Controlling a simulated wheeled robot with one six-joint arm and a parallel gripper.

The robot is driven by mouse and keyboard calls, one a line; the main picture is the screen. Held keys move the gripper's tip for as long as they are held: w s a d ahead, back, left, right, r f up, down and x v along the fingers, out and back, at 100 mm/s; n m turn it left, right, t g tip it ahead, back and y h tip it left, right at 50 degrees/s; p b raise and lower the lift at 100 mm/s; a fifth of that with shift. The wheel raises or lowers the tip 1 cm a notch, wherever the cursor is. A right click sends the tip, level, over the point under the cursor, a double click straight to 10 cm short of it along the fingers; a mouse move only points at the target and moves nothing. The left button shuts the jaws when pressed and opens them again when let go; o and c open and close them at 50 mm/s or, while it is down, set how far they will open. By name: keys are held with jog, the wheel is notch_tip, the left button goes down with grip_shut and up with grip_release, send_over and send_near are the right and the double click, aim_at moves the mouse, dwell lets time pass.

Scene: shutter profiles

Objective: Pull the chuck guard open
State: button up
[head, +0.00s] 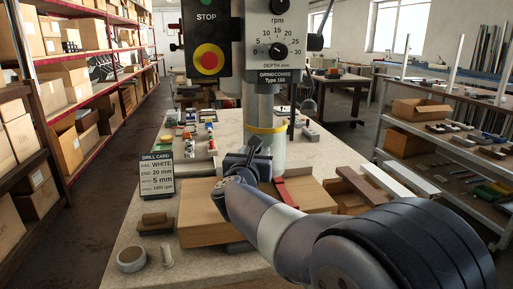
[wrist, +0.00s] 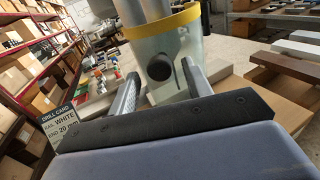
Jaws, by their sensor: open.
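The chuck guard (head: 266,146) is a clear, see-through cylinder with a yellow upper rim, under the drill head. It appears closed around the spindle. In the wrist view the guard (wrist: 178,50) fills the upper middle, with a dark round knob (wrist: 159,67) on its near face. My gripper (head: 252,158) is right in front of the guard in the head view and hides part of it. In the wrist view my gripper (wrist: 160,72) is open, one finger left and one right of the knob. Whether a finger touches the guard I cannot tell.
The drill head carries a red stop button (head: 209,59) and a depth dial (head: 278,51). A drill card (head: 157,175) stands left on the bench. A wooden board (head: 200,222) lies below my gripper. Profiles, including a white one (head: 392,180), lie at right.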

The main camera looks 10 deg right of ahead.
jog(key=shift+x, duration=1.45)
grip_shut()
